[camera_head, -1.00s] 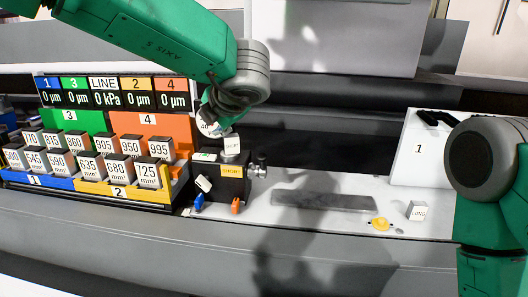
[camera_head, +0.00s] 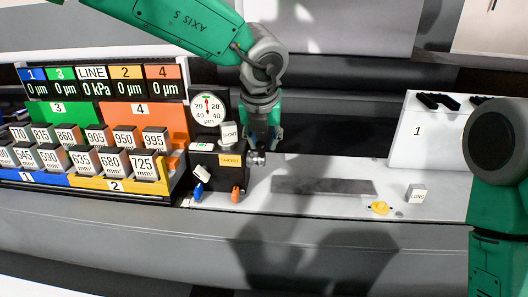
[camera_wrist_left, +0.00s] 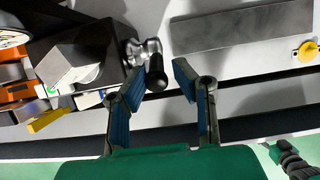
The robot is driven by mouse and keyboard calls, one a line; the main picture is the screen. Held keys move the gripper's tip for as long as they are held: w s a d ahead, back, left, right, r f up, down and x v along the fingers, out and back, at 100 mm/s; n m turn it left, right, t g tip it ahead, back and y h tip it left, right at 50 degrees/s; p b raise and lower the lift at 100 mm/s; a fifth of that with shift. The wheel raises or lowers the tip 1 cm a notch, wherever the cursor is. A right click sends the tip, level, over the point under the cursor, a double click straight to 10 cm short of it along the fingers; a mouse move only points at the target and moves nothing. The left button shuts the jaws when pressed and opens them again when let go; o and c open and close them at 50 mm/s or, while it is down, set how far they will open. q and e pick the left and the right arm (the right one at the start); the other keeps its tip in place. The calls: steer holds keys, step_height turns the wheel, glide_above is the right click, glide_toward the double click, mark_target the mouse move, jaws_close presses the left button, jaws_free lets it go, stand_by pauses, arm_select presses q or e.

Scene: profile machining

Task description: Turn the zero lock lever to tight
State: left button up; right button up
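The lock lever (camera_head: 256,158) is a small metal fitting on the right side of the black gauge block (camera_head: 215,172). In the left wrist view it shows as a silver clamp with a black-tipped handle (camera_wrist_left: 156,76). My left gripper (camera_head: 265,143) points down at the block's right side, over the lever. In the left wrist view my left gripper (camera_wrist_left: 160,78) is open, its two blue-padded fingers apart, with the black handle nearer the left finger. Contact cannot be told. A round dial (camera_head: 208,108) stands on the block. My right gripper is outside the views.
A grey cube marked SHORT (camera_head: 229,133) sits on the block. Racks of numbered blocks (camera_head: 110,160) stand left.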

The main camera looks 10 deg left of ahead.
mark_target(262, 160)
arm_select(q)
steer(key=x, duration=0.3)
steer(key=shift+a+f, duration=0.15)
steer(key=shift+f, duration=0.15)
steer(key=shift+w+a+f, duration=0.25)
steer(key=shift+f, duration=0.05)
steer(key=shift+d, duration=0.25)
jaws_close()
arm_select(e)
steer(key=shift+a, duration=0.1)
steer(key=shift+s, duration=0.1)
